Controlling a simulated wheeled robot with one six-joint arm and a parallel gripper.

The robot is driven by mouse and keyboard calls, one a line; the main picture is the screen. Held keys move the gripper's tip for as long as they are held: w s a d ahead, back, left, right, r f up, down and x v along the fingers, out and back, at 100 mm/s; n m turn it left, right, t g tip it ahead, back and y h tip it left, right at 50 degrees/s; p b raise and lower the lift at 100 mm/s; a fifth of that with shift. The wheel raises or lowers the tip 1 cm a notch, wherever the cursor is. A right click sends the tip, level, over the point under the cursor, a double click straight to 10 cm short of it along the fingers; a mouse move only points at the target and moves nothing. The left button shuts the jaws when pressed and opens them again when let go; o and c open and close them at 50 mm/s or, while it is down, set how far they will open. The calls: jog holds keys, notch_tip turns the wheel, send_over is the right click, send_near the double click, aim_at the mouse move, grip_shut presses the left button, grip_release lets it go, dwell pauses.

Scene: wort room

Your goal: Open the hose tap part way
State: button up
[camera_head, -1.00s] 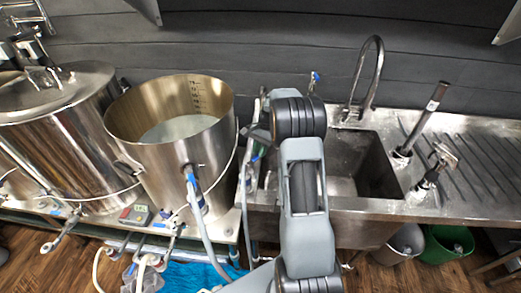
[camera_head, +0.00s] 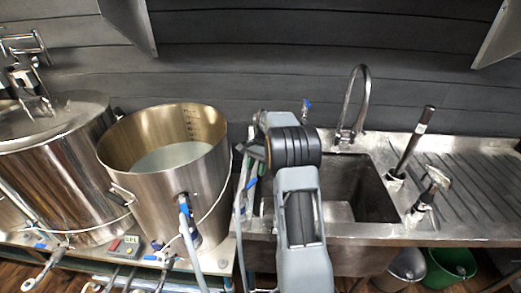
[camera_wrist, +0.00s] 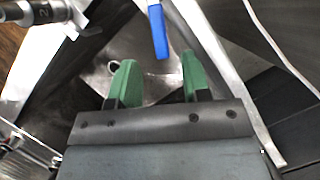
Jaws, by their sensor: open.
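A small tap with a blue handle (camera_head: 306,105) stands by the wall behind the left end of the sink in the head view. In the wrist view a blue lever (camera_wrist: 159,30) hangs ahead of my gripper (camera_wrist: 158,76), roughly in line with the gap between its green fingertips. I cannot tell for certain that it is the same tap. The fingers are apart with nothing between them, and the lever's lower end appears short of them.
The steel sink (camera_head: 375,200) has a curved faucet (camera_head: 366,95). A large open steel pot (camera_head: 150,185) with a blue-handled valve and hose stands to the left, close to my arm. Two upright tools stand right of the basin. A green bucket (camera_head: 440,272) is below.

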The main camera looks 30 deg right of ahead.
jog(key=v, duration=0.9)
jog(key=shift+r, duration=0.4)
jog(key=shift+w, duration=0.1)
